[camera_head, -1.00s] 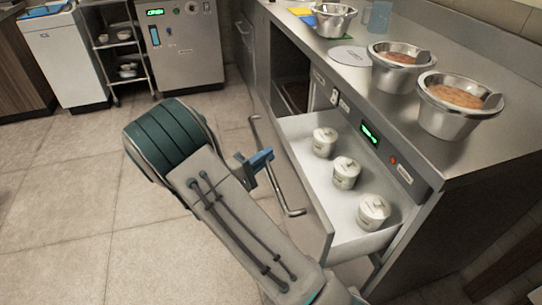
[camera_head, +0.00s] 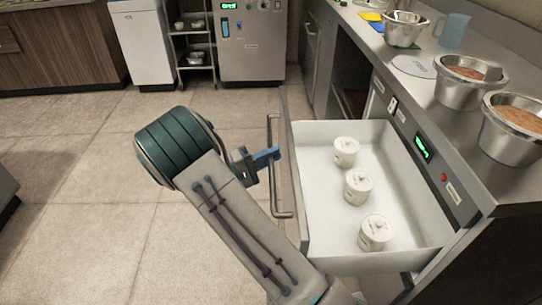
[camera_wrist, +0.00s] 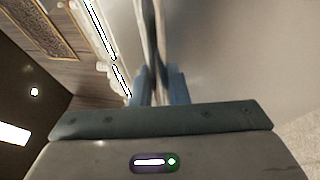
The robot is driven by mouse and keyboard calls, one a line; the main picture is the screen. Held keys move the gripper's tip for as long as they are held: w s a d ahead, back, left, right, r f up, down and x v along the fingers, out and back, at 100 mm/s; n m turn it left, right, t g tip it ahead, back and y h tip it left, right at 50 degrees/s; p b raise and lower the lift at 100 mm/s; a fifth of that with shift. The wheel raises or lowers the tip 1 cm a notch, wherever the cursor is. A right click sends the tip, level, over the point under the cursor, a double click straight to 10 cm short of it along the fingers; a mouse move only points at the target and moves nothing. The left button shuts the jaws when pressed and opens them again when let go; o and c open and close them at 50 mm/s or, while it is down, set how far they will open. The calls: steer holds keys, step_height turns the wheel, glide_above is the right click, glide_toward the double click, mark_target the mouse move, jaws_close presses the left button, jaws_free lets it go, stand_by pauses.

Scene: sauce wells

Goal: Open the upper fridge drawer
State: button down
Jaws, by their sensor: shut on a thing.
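The upper fridge drawer (camera_head: 340,262) is pulled out of the counter unit, with its white interior in view. Three white lidded pots (camera_head: 359,187) stand in a row inside it. Its long bar handle (camera_head: 275,190) runs along the drawer's front. My gripper (camera_head: 270,158) is at the middle of the handle, with its blue fingers shut on the bar. In the wrist view the blue fingers (camera_wrist: 158,85) close around the bar, which runs away upward; the drawer front (camera_wrist: 230,45) shows as a grey surface to the right.
On the countertop stand metal bowls with brown sauce (camera_head: 470,80), an empty-looking steel bowl (camera_head: 405,28) and a blue jug (camera_head: 452,30). A green display (camera_head: 422,148) is on the unit's front. Floor left of the drawer (camera_head: 80,210) is clear.

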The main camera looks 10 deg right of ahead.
steer(key=c, duration=1.4)
jaws_free()
steer(key=shift+a, duration=0.1)
steer(key=p+v, duration=0.1)
steer(key=v, duration=1.2)
steer(key=shift+a+f, duration=0.2)
steer(key=shift+a, duration=0.1)
steer(key=shift+s+r, duration=0.1)
